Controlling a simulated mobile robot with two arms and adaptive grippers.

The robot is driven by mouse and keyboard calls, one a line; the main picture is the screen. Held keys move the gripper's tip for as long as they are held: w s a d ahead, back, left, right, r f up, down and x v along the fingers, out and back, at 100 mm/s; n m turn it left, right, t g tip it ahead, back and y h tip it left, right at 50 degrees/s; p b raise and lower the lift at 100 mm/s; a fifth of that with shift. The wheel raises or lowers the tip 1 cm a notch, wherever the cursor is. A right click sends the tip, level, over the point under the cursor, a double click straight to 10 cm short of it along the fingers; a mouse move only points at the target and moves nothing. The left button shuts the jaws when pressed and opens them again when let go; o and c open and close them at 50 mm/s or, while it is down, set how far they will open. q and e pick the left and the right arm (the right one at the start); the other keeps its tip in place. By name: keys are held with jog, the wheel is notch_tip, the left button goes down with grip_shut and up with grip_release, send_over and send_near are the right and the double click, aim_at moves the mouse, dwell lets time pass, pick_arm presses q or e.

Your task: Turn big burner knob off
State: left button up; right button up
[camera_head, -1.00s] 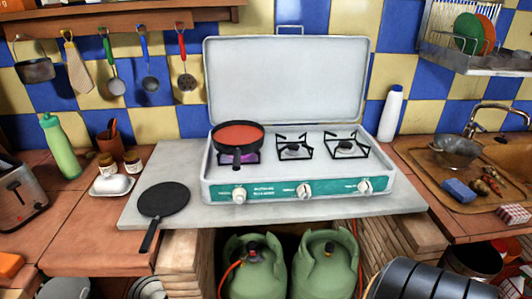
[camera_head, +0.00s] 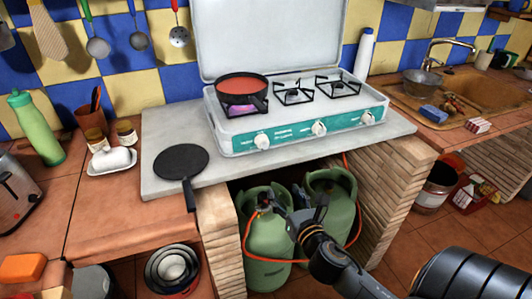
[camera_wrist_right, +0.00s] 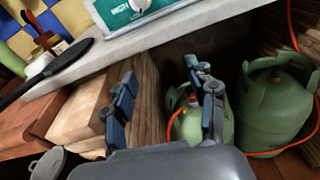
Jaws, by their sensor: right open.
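The white stove with a teal front panel (camera_head: 290,133) stands on a grey slab, its lid raised. Three white knobs are on the panel: left knob (camera_head: 262,141), middle knob (camera_head: 319,128) and right knob (camera_head: 367,118). A pan with red contents (camera_head: 241,88) sits on the left burner, and a purple flame glow (camera_head: 240,109) shows under it. My right gripper (camera_head: 304,212) is open and empty, below the slab and in front of the gas bottles. In the right wrist view its two fingers (camera_wrist_right: 164,95) are apart, and one knob (camera_wrist_right: 139,4) shows at the top edge.
A black flat pan (camera_head: 181,161) lies on the slab left of the stove, its handle over the front edge. The slab's front edge (camera_head: 320,163) is above my right gripper. Green gas bottles (camera_head: 268,248) with an orange hose stand under it, between brick supports (camera_head: 396,200).

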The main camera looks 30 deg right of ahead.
aim_at(266, 148)
notch_tip(266, 148, up, 6)
jog(key=n+t, duration=0.1)
jog(key=n, duration=0.1)
pick_arm(q)
jog(key=shift+d+r+p, duration=0.45)
jog(key=shift+r+p, duration=0.1)
jog(key=shift+p, duration=0.05)
pick_arm(e)
jog(key=x, duration=1.3)
jog(key=shift+a, duration=0.1)
jog(key=shift+r, duration=0.1)
jog(key=c, duration=1.2)
